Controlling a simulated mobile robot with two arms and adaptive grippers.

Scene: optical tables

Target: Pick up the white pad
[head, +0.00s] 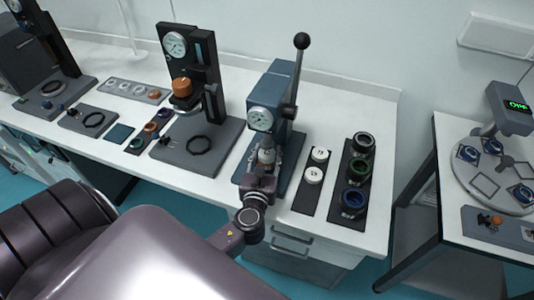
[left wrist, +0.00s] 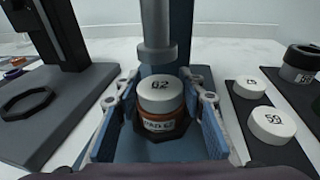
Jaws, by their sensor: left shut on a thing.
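A white pad (left wrist: 161,96) marked 62 sits on top of a brown-orange part (left wrist: 165,127) with a white label, under the ram of the blue lever press (head: 275,95). In the head view the pad (head: 266,156) shows small at the press base. My left gripper (head: 264,168) reaches in from the front. In the left wrist view its two blue-lined fingers (left wrist: 165,108) stand on either side of the pad and it is shut on the pad. The lower part of the brown-orange part is partly hidden. My right gripper is not in view.
A dark tray (head: 303,205) with two other white pads (head: 320,155) lies right of the press. A gauge stand (head: 192,85) stands on the left. The press ram (left wrist: 157,35) is close above the pad.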

